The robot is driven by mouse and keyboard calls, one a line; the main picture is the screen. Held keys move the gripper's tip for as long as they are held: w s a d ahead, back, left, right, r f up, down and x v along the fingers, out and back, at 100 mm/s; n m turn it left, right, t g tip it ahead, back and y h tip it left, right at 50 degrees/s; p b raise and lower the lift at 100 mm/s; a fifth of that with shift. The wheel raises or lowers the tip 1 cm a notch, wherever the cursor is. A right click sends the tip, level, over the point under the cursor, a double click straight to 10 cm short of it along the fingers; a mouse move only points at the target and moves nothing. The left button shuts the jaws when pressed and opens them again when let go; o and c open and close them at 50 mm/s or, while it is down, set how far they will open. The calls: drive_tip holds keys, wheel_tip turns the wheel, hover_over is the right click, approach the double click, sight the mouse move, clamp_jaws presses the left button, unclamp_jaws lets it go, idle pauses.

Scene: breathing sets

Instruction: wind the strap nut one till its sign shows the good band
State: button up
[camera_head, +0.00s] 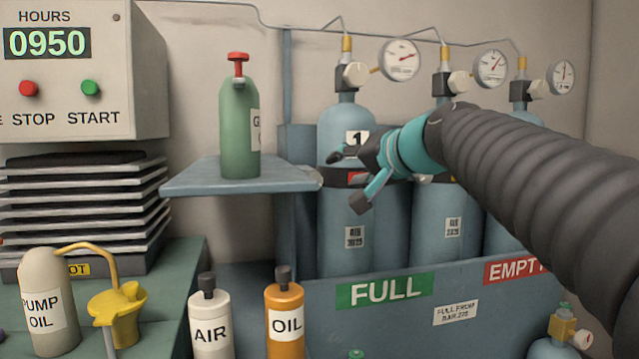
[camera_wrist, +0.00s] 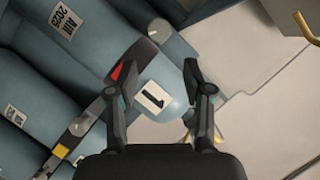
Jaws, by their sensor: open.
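Cylinder one (camera_head: 345,235) is a blue-grey bottle with a "1" label, which also shows in the wrist view (camera_wrist: 153,98). A dark strap (camera_wrist: 137,52) crosses it. The strap's sign (camera_wrist: 118,72) shows red, and red also shows in the head view (camera_head: 357,178). A round grey knob (camera_wrist: 160,29), which looks like the strap nut, sits at the strap's end in the wrist view. My gripper (camera_head: 347,180) is open in front of the cylinder. In the wrist view my gripper's fingers (camera_wrist: 163,66) stand either side of the label, with the knob beyond their tips.
A shelf (camera_head: 235,176) with a green bottle (camera_head: 240,130) juts out left of cylinder one. More cylinders stand to the right, partly behind my arm. A neighbouring strap shows a yellow sign (camera_wrist: 61,150). A blue rack front (camera_head: 390,320) lies below.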

drive_tip(key=p+x, duration=0.1)
drive_tip(key=x, duration=1.1)
drive_tip(key=shift+w+a+f, duration=0.1)
drive_tip(key=shift+w+a, duration=0.15)
drive_tip(key=shift+w, duration=0.05)
drive_tip(key=c, duration=0.9)
drive_tip(key=shift+f, duration=0.15)
drive_tip(key=m+b, duration=0.1)
drive_tip(key=b, duration=0.1)
drive_tip(key=m+y+b, duration=0.1)
drive_tip(key=b, duration=0.1)
drive_tip(key=shift+f+m+y+b, duration=0.2)
drive_tip(key=shift+m+y+b, duration=0.1)
drive_tip(key=shift+m+b, duration=0.1)
drive_tip(key=m+t+y+b, duration=0.1)
drive_tip(key=m+b, duration=0.1)
drive_tip(key=b, duration=0.1)
drive_tip(key=shift+m, duration=0.4)
drive_tip(key=shift+r+m+b, duration=0.15)
drive_tip(key=shift+m+b, duration=0.35)
drive_tip(key=shift+b, duration=0.1)
drive_tip(key=shift+r+y, duration=0.1)
drive_tip(key=shift+y, duration=0.2)
